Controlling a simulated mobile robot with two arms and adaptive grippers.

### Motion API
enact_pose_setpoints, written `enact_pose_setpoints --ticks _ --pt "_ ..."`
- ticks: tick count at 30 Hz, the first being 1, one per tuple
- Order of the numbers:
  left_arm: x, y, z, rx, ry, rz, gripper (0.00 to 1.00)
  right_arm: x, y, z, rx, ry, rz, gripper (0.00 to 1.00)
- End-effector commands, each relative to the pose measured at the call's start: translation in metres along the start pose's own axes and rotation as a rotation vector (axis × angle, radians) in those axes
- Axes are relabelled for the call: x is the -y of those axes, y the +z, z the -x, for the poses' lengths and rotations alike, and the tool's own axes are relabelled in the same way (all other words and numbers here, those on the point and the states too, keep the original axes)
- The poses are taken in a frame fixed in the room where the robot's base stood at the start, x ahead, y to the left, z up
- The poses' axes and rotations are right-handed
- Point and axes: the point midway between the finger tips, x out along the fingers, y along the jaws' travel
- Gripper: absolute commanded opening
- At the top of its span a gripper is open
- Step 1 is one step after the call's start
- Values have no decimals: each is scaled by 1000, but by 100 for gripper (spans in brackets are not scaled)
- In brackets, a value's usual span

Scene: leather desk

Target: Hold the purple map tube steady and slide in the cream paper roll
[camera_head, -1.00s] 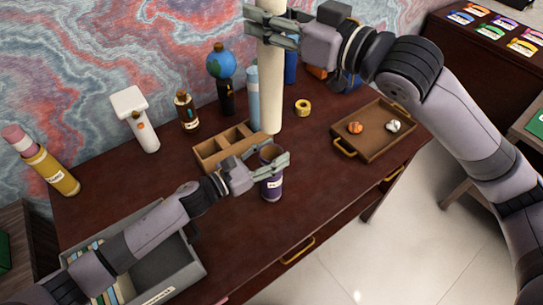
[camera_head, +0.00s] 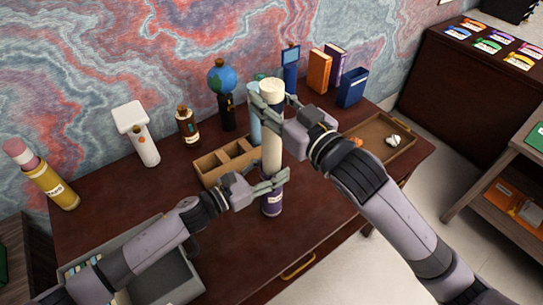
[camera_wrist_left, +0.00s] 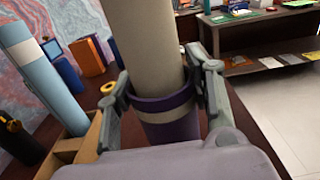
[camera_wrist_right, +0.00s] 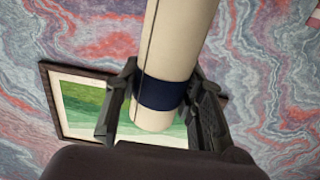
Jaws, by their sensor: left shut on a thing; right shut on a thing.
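The purple map tube (camera_head: 272,207) stands upright on the desk, with a pale label. My left gripper (camera_head: 274,183) is shut on it near its top; the left wrist view also shows the tube (camera_wrist_left: 172,130) between the fingers. The long cream paper roll (camera_head: 272,150) stands upright above it. In the left wrist view, the roll's (camera_wrist_left: 147,45) lower end is inside the tube's mouth, with the purple rim around it. How deep it sits is hidden. My right gripper (camera_head: 272,106) is shut on the roll near its top, at a navy band (camera_wrist_right: 160,93).
A wooden divided box (camera_head: 215,170) and a light-blue tube (camera_head: 254,128) stand close behind the purple tube. A brown tray (camera_head: 375,150) lies right, a grey bin (camera_head: 185,280) front left. A globe (camera_head: 221,80) and bottle (camera_head: 187,125) stand at the back. The desk front is clear.

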Motion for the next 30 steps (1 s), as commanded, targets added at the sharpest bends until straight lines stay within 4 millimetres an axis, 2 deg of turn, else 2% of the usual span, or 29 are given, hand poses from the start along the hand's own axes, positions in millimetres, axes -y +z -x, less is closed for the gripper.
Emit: enact_pose_setpoints --ticks 1,6,12,19,25,30 --pt "0 0 0 0 0 0 19 -1 16 0 6 2 -3 0" --pt "0 0 0 0 0 0 19 0 62 0 6 1 -3 0" --pt "0 0 0 0 0 0 19 0 104 -1 2 0 -2 0" --pt "0 0 0 0 0 0 19 0 124 -1 0 0 -2 0" --pt "0 0 0 0 0 0 19 0 154 -1 1 1 -2 0" --pt "0 0 0 0 0 0 19 0 159 -1 -3 -1 -1 0"
